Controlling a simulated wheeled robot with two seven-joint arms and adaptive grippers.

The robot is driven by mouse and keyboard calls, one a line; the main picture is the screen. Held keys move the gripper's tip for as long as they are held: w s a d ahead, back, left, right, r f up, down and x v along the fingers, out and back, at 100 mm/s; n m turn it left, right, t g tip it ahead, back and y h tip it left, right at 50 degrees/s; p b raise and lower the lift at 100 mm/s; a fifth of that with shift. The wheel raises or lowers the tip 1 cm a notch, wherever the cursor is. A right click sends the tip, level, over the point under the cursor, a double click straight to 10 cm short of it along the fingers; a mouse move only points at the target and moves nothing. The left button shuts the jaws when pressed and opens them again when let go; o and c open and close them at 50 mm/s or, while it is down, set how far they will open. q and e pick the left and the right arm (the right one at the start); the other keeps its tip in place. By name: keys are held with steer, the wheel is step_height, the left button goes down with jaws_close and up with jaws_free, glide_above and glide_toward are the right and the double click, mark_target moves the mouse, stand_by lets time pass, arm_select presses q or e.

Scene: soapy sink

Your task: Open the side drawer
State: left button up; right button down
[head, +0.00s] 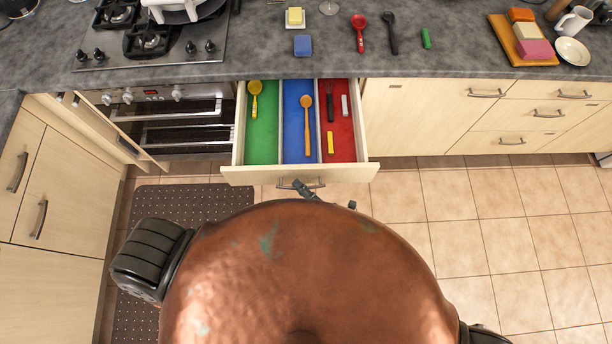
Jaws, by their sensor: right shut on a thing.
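The drawer (232,168) below the worktop is pulled out, and its inside shows from above. It has green, blue and red compartments. Its metal handle (318,185) is on the front panel. My right gripper (299,186) is at this handle and shut on it; my copper-coloured body hides most of the arm behind it. A yellow ladle (255,97) lies in the green compartment and an orange spoon (307,122) in the blue one. A dark utensil (329,107), a grey item (345,105) and a yellow item (330,143) lie in the red one. My left gripper is not in view.
An oven (190,110) is left of the drawer; a narrow pale panel with a handle (128,147) slants in front of it. Closed drawers (430,100) are at right. The worktop (400,62) holds a red spoon (359,32) and a blue sponge (303,46). Tiled floor at right is clear.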

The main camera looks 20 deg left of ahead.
steer(key=shift+d, duration=0.1)
steer(key=c, duration=2)
jaws_free()
steer(key=shift+o, duration=0.2)
steer(key=shift+s, duration=0.1)
steer(key=v, duration=1.2)
